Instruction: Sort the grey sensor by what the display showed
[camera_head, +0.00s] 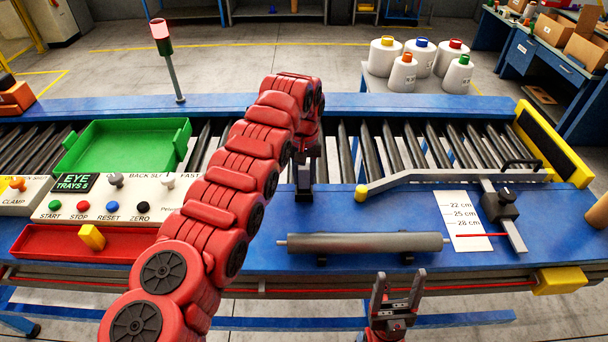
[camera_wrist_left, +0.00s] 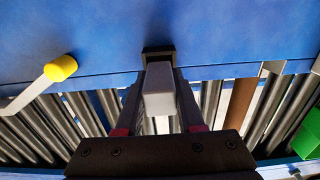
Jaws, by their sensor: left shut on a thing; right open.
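My left gripper (camera_head: 304,172) points down over the near edge of the rollers, beside the blue front ledge. In the left wrist view its fingers (camera_wrist_left: 160,105) are shut on the grey sensor (camera_wrist_left: 159,82), a small grey block with a black end. In the head view the arm and fingers mostly hide the sensor. The black display (camera_head: 76,183) reads "EYE TRAYS 8". A green tray (camera_head: 98,162) lies behind the panel. A red tray (camera_head: 52,243) in front holds a yellow block (camera_head: 92,237). My right gripper (camera_head: 395,296) is open and empty at the front edge.
The control panel (camera_head: 128,213) has several buttons and knobs. A grey roller bar (camera_head: 365,243) lies on the ledge, with a cm scale card (camera_head: 463,221) and a yellow-tipped guide arm (camera_head: 430,178) to the right.

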